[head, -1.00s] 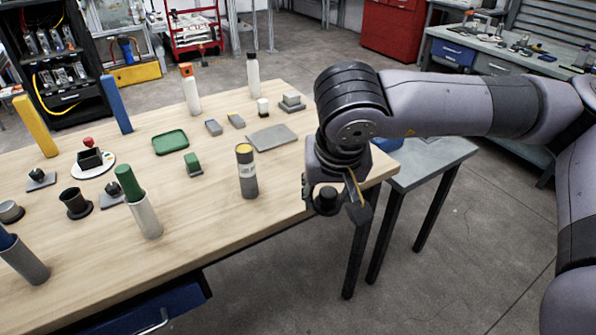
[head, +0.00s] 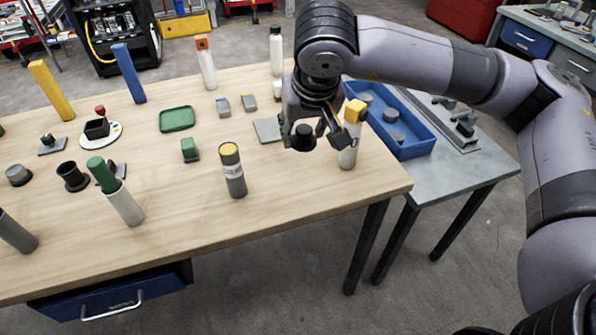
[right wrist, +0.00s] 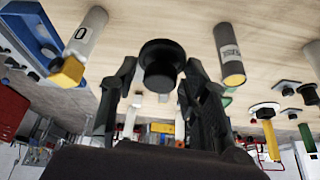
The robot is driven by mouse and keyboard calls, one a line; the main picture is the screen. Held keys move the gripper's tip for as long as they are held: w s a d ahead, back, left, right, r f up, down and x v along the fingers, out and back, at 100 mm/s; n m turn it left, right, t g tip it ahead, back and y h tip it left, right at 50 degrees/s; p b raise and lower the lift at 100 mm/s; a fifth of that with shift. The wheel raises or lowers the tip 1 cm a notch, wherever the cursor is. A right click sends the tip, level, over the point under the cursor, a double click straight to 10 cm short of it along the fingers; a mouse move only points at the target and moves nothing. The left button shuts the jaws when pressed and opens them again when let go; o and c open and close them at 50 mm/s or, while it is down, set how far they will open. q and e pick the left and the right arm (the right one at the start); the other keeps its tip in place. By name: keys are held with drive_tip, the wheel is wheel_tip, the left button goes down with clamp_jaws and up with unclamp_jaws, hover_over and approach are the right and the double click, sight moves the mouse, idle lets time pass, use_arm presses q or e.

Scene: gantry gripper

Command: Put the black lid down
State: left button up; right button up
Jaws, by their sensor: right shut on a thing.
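The black lid (head: 303,138) is a small dark round piece, held between the fingers of my right gripper (head: 314,130) over the right part of the wooden table (head: 290,200). In the right wrist view the lid (right wrist: 161,60) shows a wide flange and a narrower knob, between the two fingertips of the gripper (right wrist: 160,75). It looks held above the table top; the exact gap is hard to tell. My left gripper is not in view.
A white bottle with a yellow cap (head: 348,150) stands right beside the gripper. A grey cylinder with a yellow top (head: 232,172) stands to the left. A grey plate (head: 267,130) lies behind. Table front right is clear. A blue tray (head: 420,149) sits on the side table.

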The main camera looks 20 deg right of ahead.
drive_tip(key=w+r+n+p, duration=0.1)
drive_tip(key=w+r+p, duration=0.15)
drive_tip(key=w, duration=0.25)
drive_tip(key=b, duration=0.7)
hover_over(294, 179)
drive_tip(key=s, duration=0.2)
drive_tip(key=shift+y, duration=0.3)
drive_tip(key=f, duration=1.7)
drive_tip(key=shift+w+a, duration=0.15)
drive_tip(key=shift+w, duration=0.1)
drive_tip(key=shift+f+b, duration=1.25)
drive_tip(key=shift+f, duration=1.2)
drive_tip(key=shift+r, duration=0.1)
